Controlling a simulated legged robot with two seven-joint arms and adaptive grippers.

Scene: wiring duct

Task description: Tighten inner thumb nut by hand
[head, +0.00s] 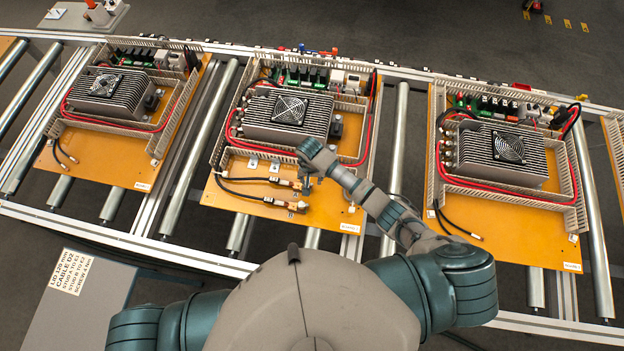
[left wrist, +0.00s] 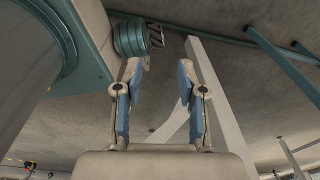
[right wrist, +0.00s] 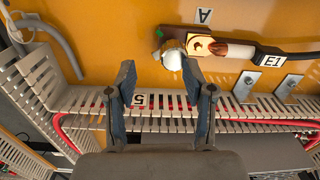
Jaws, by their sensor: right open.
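In the right wrist view a pale, rounded thumb nut (right wrist: 173,57) sits beside a copper lug (right wrist: 203,46) on a black cable tagged E1 (right wrist: 270,58). A label "A" is on the orange board beside the lug. My right gripper (right wrist: 158,72) is open, its fingertips just short of the nut, which lies nearer the right-hand finger. Whether that finger touches it I cannot tell. In the head view my right gripper (head: 304,183) is over the middle board, at the cable ends. My left gripper (left wrist: 160,68) is open and empty, away from the boards.
The middle board (head: 240,200) carries a slotted duct (head: 235,151), a finned unit with a fan (head: 290,108) and another black cable end (head: 297,206). Two metal tabs (right wrist: 246,84) lie near the E1 cable. Similar boards stand left and right on the roller conveyor (head: 398,130).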

